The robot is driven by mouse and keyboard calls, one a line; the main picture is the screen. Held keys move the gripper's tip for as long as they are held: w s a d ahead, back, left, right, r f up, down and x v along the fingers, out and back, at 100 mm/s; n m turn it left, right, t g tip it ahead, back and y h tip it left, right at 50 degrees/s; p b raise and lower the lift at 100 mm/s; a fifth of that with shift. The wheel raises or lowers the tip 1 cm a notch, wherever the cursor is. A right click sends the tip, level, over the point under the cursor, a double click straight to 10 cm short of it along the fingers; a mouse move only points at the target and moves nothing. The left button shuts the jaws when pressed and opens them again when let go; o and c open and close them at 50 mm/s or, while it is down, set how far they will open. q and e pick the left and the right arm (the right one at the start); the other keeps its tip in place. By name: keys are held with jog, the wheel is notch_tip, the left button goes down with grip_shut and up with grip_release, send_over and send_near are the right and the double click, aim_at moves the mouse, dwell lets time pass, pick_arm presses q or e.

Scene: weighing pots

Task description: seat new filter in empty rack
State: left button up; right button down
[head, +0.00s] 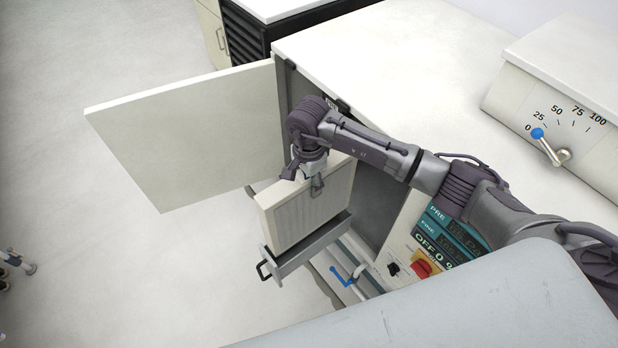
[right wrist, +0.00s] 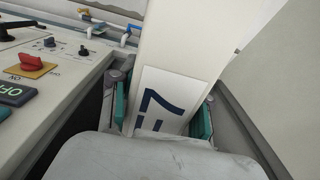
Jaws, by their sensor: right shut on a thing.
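The new filter (head: 300,215), a cream-framed block with a pleated face, stands nearly upright at the open cabinet. My right gripper (head: 312,181) is shut on its top edge. In the right wrist view the teal pads of the right gripper (right wrist: 162,115) press both sides of the filter (right wrist: 180,50), which has a dark-blue printed label. The grey pulled-out rack (head: 318,247) with a dark front handle is directly under the filter. The filter's lower edge meets the rack's rim in the picture; I cannot tell how deep it sits. My left gripper is not in view.
The white cabinet door (head: 190,135) stands wide open on the left. A control panel (head: 425,250) with a red knob is right of the opening. A blue-handled valve (head: 340,276) is below, near the rack. An unclear small object (head: 15,262) shows at the left edge.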

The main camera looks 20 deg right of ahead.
notch_tip(320, 180, down, 14)
jog(key=b, duration=0.8)
jog(key=shift+r+b, duration=0.25)
jog(key=shift+b, duration=0.1)
jog(key=shift+f+b, duration=0.75)
jog(key=shift+f, duration=0.05)
jog(key=shift+f+b, duration=0.45)
jog(key=shift+b, duration=0.1)
jog(key=shift+c, duration=2.3)
grip_release()
